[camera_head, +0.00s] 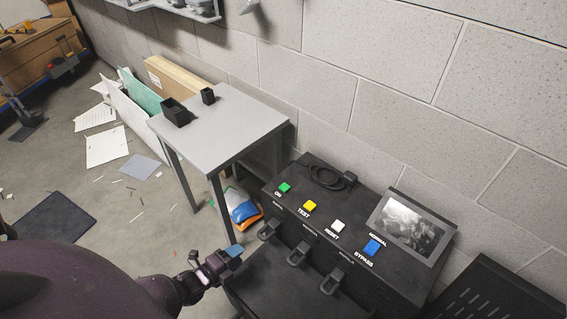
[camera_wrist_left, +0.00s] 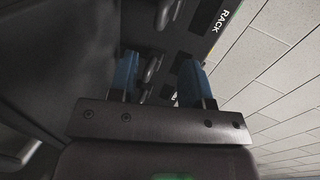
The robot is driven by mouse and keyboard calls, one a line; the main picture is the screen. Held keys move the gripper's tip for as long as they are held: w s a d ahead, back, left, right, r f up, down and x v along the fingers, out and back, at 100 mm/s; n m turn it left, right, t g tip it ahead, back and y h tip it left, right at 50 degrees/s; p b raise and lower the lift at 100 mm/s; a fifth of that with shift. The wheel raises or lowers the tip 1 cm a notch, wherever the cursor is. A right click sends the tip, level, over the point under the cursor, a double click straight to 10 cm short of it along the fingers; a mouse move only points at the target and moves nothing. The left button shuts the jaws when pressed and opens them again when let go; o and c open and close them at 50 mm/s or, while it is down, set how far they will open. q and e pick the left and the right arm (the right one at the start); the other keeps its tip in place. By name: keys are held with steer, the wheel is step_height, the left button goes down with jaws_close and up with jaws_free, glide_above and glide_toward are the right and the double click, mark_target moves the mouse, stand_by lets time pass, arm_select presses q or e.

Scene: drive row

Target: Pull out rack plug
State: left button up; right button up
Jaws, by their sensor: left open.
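A black console (camera_head: 300,215) stands against the wall with several black looped plugs or handles along its front edge, including a left one (camera_head: 268,229), a middle one (camera_head: 299,255) and a right one (camera_head: 332,281). I cannot tell which is the rack plug. In the left wrist view a RACK label (camera_wrist_left: 228,15) shows at the top, with a dark looped piece (camera_wrist_left: 168,12) left of it. My left gripper (camera_head: 226,258) is left of the console front, apart from the plugs. Its blue fingers (camera_wrist_left: 158,80) are open and empty. My right gripper is out of view.
On the console are green (camera_head: 285,187), yellow (camera_head: 309,206), white (camera_head: 338,226) and blue (camera_head: 372,247) buttons, a coiled black cable (camera_head: 325,178) and a screen (camera_head: 410,226). A grey table (camera_head: 225,125) stands behind left. Papers (camera_head: 104,146) litter the floor.

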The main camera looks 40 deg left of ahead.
mark_target(261, 236)
arm_select(q)
steer(key=b+x, duration=0.1)
steer(key=x, duration=0.4)
steer(key=b+x, duration=0.2)
steer(key=x, duration=0.3)
steer(key=shift+w+a+f, duration=0.1)
steer(key=shift+w+f, duration=0.05)
steer(key=shift+f, duration=0.15)
steer(key=shift+w, duration=0.65)
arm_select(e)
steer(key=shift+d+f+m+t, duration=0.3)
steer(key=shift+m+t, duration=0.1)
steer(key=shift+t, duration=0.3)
arm_select(q)
steer(key=shift+c, duration=0.3)
steer(key=shift+s, duration=0.1)
jaws_close()
